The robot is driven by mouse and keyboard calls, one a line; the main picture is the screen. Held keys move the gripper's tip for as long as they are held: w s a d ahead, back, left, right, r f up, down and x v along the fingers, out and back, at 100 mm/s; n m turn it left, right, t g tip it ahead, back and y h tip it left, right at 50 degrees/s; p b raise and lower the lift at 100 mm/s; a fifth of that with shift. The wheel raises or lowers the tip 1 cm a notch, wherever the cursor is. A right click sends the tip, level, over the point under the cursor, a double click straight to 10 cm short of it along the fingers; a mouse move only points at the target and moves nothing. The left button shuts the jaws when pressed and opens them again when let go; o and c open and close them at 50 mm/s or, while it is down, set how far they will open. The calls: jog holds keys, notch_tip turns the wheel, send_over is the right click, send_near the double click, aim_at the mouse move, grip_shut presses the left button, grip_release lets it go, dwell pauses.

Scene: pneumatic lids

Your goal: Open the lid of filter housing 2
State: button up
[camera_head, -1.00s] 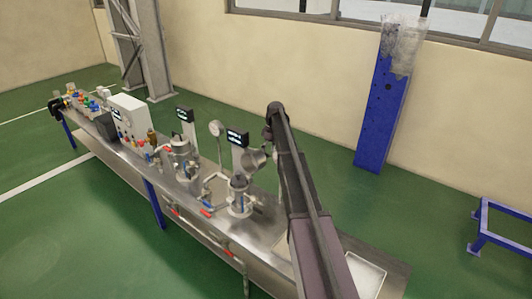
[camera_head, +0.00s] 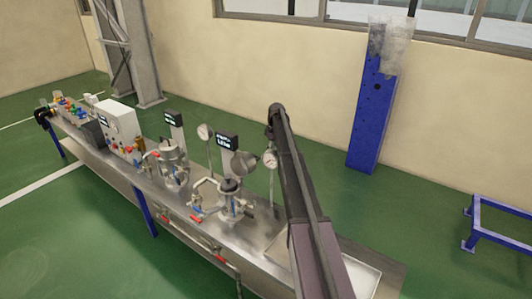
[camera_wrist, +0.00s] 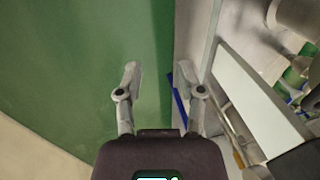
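Two steel filter housings stand on the bench, each by a post with a dark display; the display text is too small to read, so I cannot tell which is number 2. The left housing (camera_head: 172,165) has its round lid down on top. The right housing (camera_head: 232,204) has a rounded metal lid (camera_head: 245,163) tilted up behind its top, so it looks open. My gripper (camera_wrist: 159,82) is open and empty in the wrist view, its fingers apart over the floor and bench edge. In the head view it is not visible.
The steel bench (camera_head: 265,235) also carries a white control box (camera_head: 121,124), pressure gauges (camera_head: 204,132) and red-handled valves. A pale tray-like panel (camera_wrist: 250,90) lies right of my fingers in the wrist view. A blue column (camera_head: 370,125) stands by the wall. Green floor is clear at left.

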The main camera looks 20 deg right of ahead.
jog(key=shift+w+d+f+b, duration=0.35)
jog(key=shift+w+d+f, duration=0.15)
jog(key=shift+d, duration=0.2)
jog(key=shift+w+d+f+b, duration=0.3)
jog(key=shift+w+d+f, duration=0.15)
jog(key=shift+d, duration=0.25)
jog(key=shift+s, duration=0.1)
